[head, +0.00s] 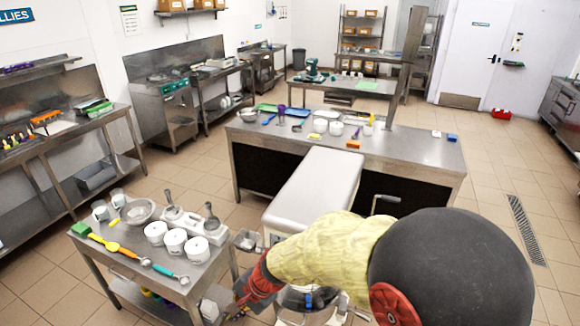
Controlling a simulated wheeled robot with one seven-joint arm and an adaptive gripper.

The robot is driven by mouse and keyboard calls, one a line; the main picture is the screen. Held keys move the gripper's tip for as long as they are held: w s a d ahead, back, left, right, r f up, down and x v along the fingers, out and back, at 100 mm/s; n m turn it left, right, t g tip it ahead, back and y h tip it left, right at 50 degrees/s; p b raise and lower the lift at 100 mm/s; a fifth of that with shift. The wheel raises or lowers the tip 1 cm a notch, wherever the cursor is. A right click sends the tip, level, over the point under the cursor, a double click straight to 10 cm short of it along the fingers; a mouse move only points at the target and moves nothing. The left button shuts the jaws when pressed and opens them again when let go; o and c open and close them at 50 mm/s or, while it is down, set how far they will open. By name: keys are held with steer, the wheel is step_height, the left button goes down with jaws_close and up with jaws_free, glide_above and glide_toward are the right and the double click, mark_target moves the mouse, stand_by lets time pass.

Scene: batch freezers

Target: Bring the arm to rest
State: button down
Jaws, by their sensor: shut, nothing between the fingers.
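My arm, in a yellow sleeve with a black rounded part, reaches across the lower right of the head view toward the left. My gripper (240,306) is small and partly hidden at its end, beside the right edge of the small steel table (205,278) and low in the picture. It is shut and holds nothing. I cannot tell exactly how far it is from the table's edge.
The small table carries white tubs (173,242), a steel bowl (138,211), and coloured scoops. A steel machine (315,187) stands to its right. Behind is a long steel counter (420,148) with utensils. Tiled floor at the right is open, with a drain grate (525,230).

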steer(key=s+d+n+t+h+b, duration=0.1)
steer(key=s+d+b, duration=0.4)
steer(key=d, duration=0.6)
steer(key=s+d+r+n+t+h+b, duration=0.1)
steer(key=s+d+b, duration=0.4)
steer(key=d, duration=0.6)
steer(key=s+d+n+t+h+b, duration=0.2)
steer(key=s+d+n+b, duration=0.3)
steer(key=d+b, duration=0.3)
steer(key=d+h, duration=0.1)
steer(key=d, duration=0.3)
steer(key=shift+r+t+h, duration=0.3)
steer(key=shift+r+h, duration=0.1)
steer(key=shift+r, duration=0.1)
